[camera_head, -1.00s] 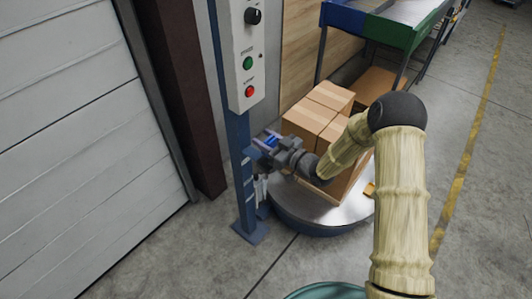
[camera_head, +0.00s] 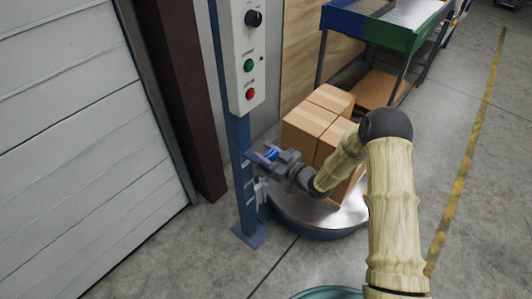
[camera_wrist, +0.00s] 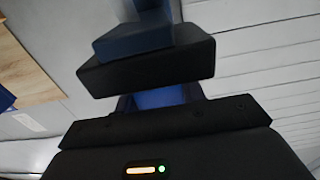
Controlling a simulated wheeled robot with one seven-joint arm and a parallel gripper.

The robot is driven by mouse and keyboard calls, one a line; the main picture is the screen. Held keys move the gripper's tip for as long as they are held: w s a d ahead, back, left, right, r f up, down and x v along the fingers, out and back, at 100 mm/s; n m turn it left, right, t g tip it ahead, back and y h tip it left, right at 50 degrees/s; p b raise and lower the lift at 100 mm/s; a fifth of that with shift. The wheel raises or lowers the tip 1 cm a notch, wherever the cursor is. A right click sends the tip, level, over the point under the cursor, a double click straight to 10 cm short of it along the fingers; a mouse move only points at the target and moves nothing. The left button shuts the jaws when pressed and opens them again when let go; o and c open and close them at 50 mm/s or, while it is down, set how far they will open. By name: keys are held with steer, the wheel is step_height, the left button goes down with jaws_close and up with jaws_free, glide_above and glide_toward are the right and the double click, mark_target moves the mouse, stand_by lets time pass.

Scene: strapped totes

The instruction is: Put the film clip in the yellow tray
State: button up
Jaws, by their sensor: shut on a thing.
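My gripper (camera_head: 266,157) is beside the blue post of the wrapping machine, left of the stacked cartons. It is shut on a small blue piece (camera_head: 271,153), which looks like the film clip. In the wrist view, blue (camera_wrist: 160,97) shows between the dark parts of my gripper; the clip's full shape is hidden there. I cannot tell whether the clip touches the post. No yellow tray shows in either current view.
The blue post (camera_head: 246,190) carries a control box (camera_head: 242,60) with green and red buttons. Cartons (camera_head: 312,125) stand on a round turntable (camera_head: 320,217). A rack with blue and green bins (camera_head: 395,35) stands behind. A shutter door (camera_head: 75,130) is at left.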

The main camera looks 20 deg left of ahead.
steer(key=shift+f, duration=0.15)
steer(key=o, duration=1)
steer(key=shift+c, duration=0.2)
steer(key=v, duration=1.7)
steer(key=shift+d+b, duration=0.25)
steer(key=shift+b, duration=0.05)
